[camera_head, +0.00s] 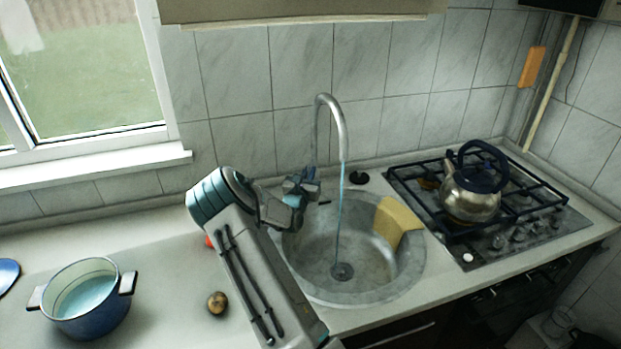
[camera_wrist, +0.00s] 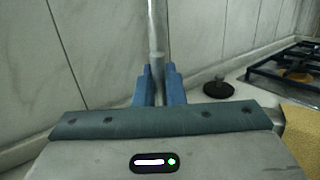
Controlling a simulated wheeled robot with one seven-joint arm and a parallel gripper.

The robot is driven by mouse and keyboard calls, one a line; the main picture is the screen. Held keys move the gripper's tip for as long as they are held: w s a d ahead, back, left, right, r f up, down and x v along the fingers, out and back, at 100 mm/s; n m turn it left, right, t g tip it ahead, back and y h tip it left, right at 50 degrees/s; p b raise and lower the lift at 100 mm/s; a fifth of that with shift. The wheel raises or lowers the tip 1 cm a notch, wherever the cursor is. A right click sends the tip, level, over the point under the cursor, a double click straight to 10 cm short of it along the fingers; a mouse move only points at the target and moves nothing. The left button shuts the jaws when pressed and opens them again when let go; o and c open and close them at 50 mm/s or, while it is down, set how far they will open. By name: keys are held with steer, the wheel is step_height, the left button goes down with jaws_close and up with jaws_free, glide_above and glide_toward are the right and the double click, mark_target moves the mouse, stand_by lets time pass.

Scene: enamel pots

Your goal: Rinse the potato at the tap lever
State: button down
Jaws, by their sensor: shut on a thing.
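The brown potato (camera_head: 216,303) lies on the counter to the left of my arm, away from the sink (camera_head: 300,285). The tap (camera_head: 343,125) arches over the sink, and a thin blue stream of water (camera_head: 340,225) falls from its spout to the drain. My gripper (camera_head: 305,186) is at the base of the tap and is shut on the tap lever, which is mostly hidden by the fingers. In the wrist view the blue fingers (camera_wrist: 157,88) stand on either side of the lower tap, with the grey pipe (camera_wrist: 157,30) rising behind them.
A blue pot (camera_head: 92,318) with pale contents stands at the left. A yellow sponge (camera_head: 390,222) rests on the sink's right side. A kettle (camera_head: 470,195) sits on the gas hob (camera_head: 515,225). A black plug (camera_head: 358,177) lies behind the sink. A red thing (camera_head: 209,240) is mostly hidden by my arm.

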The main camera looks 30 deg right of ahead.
steer(key=c, duration=1.7)
jaws_free()
steer(key=b+v, duration=0.3)
steer(key=v, duration=1.1)
steer(key=shift+r, duration=0.1)
